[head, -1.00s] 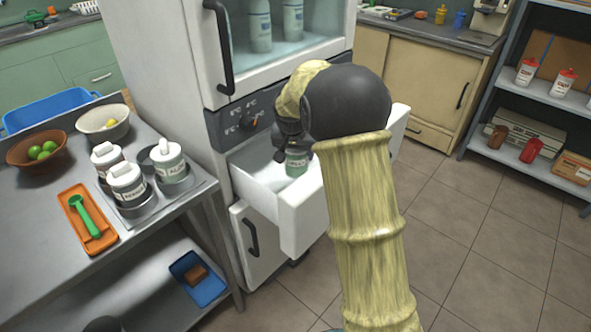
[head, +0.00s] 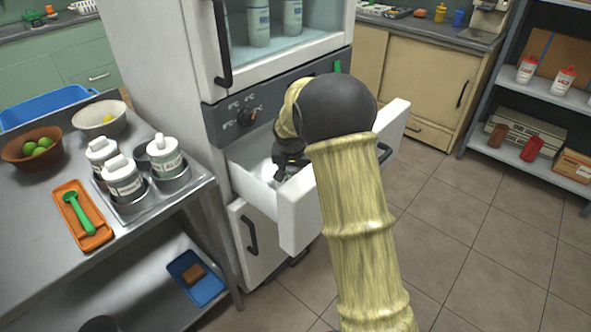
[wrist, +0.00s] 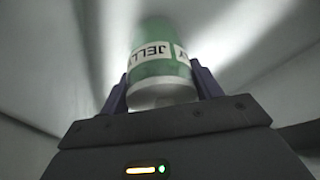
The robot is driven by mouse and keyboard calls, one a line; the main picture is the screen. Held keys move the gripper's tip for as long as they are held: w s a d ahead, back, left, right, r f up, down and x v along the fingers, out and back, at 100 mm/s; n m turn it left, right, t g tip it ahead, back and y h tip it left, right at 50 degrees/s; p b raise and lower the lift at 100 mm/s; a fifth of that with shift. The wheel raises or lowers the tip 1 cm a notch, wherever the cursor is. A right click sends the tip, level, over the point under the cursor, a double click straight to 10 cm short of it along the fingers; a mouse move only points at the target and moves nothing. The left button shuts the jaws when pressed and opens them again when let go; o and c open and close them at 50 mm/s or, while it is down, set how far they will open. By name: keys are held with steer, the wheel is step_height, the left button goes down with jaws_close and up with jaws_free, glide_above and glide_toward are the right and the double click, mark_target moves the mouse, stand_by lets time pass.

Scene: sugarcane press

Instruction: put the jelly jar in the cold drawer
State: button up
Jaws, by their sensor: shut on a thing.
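The jelly jar (wrist: 158,62) is green with a white label reading JELLY, seen in the wrist view between the two fingers. My gripper (wrist: 162,88) is shut on it. In the head view my gripper (head: 284,172) is down inside the open cold drawer (head: 300,212), and the jar is mostly hidden there by the gripper and the drawer front. The drawer is white and pulled out from the fridge, below a dial panel. In the wrist view pale drawer walls surround the jar; whether it touches the drawer floor I cannot tell.
The fridge's glass door (head: 285,40) with bottles behind it is above the drawer. A steel table (head: 40,215) on the left holds several white jars, bowls of fruit and an orange tray (head: 82,215). A shelf rack (head: 545,100) stands at right. The tiled floor between is clear.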

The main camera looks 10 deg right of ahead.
steer(key=o, duration=1.3)
steer(key=shift+f, duration=0.1)
steer(key=shift+s+r, duration=0.1)
steer(key=shift+r, duration=0.45)
steer(key=p+v, duration=0.2)
steer(key=v, duration=0.9)
steer(key=shift+s+a, duration=0.1)
steer(key=shift+s, duration=0.1)
